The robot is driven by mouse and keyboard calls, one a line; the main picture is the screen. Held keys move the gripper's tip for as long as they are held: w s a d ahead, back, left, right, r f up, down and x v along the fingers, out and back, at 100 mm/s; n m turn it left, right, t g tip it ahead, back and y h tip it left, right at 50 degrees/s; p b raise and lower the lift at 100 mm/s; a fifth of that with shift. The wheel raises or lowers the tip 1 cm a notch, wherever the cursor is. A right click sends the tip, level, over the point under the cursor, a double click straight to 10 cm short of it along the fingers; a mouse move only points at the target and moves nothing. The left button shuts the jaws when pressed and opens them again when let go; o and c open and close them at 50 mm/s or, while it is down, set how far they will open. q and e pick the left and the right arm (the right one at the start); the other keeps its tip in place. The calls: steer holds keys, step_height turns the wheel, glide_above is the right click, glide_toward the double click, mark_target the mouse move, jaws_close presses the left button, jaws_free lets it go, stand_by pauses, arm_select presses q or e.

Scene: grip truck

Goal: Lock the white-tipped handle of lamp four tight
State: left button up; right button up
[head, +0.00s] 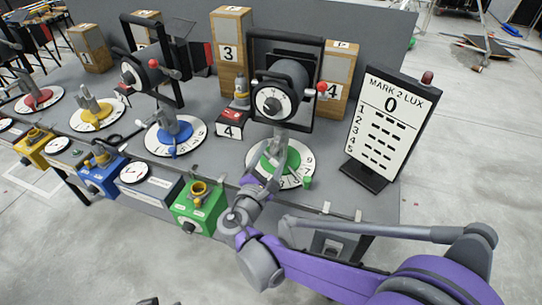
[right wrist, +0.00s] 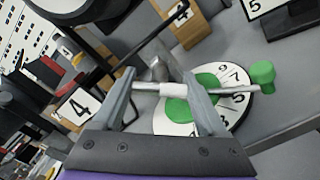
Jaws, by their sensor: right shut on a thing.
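Lamp four (head: 280,90) is a black lamp head in a square frame with a red knob, on a grey post over a green base (head: 268,160) with a white numbered dial. My right gripper (head: 268,178) is low at the post, in front of the dial. In the right wrist view its fingers (right wrist: 162,82) are shut on the white-tipped handle; the white part (right wrist: 173,90) shows between them, and a thin grey rod runs right over the dial. Fingertip contact is partly hidden. Small dark tips, perhaps my left gripper (head: 160,301), show at the bottom edge; their state is unclear.
A green knob (right wrist: 262,74) stands at the dial's right edge. A "4" block (head: 229,131) sits left of the lamp, and the MARK 2 LUX board (head: 385,125) stands right. A green box (head: 200,208) is at the bench front. Other lamps line the left.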

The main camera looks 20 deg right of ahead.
steer(key=m, duration=0.6)
steer(key=shift+d+f, duration=0.1)
steer(key=shift+f, duration=0.05)
steer(key=m+p, duration=0.1)
steer(key=m, duration=0.5)
steer(key=shift+f+m, duration=0.15)
steer(key=shift+m, duration=0.25)
steer(key=m, duration=0.6)
steer(key=shift+f, duration=0.15)
steer(key=m, duration=0.5)
steer(key=shift+a+m+p, duration=0.2)
steer(key=shift+m+p, duration=0.2)
steer(key=o, duration=1.3)
steer(key=shift+a, duration=0.1)
